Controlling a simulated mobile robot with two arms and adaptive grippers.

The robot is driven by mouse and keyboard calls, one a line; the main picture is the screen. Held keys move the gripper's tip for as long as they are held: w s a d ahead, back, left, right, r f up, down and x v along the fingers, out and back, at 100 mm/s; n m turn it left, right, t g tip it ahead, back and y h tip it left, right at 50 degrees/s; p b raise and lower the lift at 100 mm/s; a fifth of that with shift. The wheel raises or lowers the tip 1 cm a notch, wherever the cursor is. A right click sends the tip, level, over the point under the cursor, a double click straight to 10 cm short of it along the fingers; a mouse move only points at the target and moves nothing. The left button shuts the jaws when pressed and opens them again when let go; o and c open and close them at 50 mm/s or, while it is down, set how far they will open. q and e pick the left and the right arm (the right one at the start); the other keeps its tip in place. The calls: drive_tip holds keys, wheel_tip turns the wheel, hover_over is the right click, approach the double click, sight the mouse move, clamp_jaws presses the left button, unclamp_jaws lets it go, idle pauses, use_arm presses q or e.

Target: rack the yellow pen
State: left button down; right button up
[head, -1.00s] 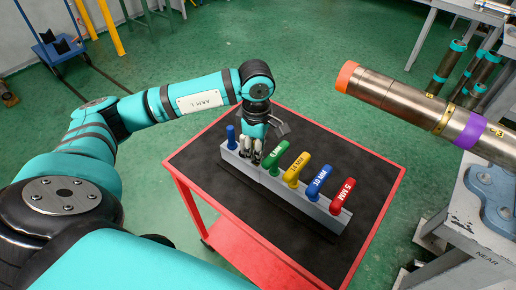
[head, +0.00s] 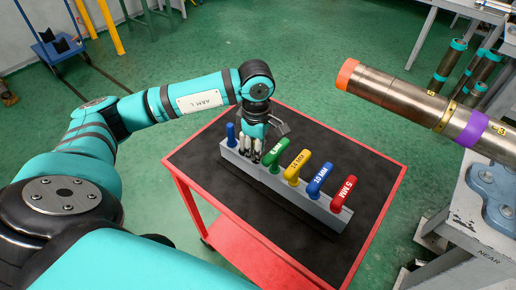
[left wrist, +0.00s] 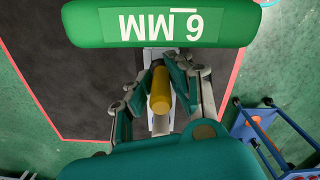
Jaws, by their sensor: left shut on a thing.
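My left gripper (head: 251,152) is over the left part of the grey rack (head: 322,212), between a blue pen-like piece and a green handle. In the left wrist view the same gripper (left wrist: 157,82) is shut on the yellow pen (left wrist: 160,95), seen nearly end-on between the fingers. The pen lines up with a pale strip of the rack behind it. My fingers hide the pen in the head view, and I cannot tell how deep its lower end sits in the rack. The blue piece (head: 230,134) stands upright at the rack's left end.
Green (head: 277,153), yellow (head: 297,167), blue (head: 319,182) and red (head: 343,193) handles stand along the rack; the green handle is close to my gripper. The red cart's dark top (head: 205,165) is otherwise clear. A large pipe (head: 400,100) reaches in from the right.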

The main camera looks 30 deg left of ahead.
use_arm(q)
drive_tip(key=shift+f, duration=0.1)
idle(0.7)
drive_tip(key=c, duration=1.1)
unclamp_jaws()
drive_tip(key=shift+c, duration=0.2)
wheel_tip(320, 180, up, 12)
drive_tip(key=shift+s+a, duration=0.1)
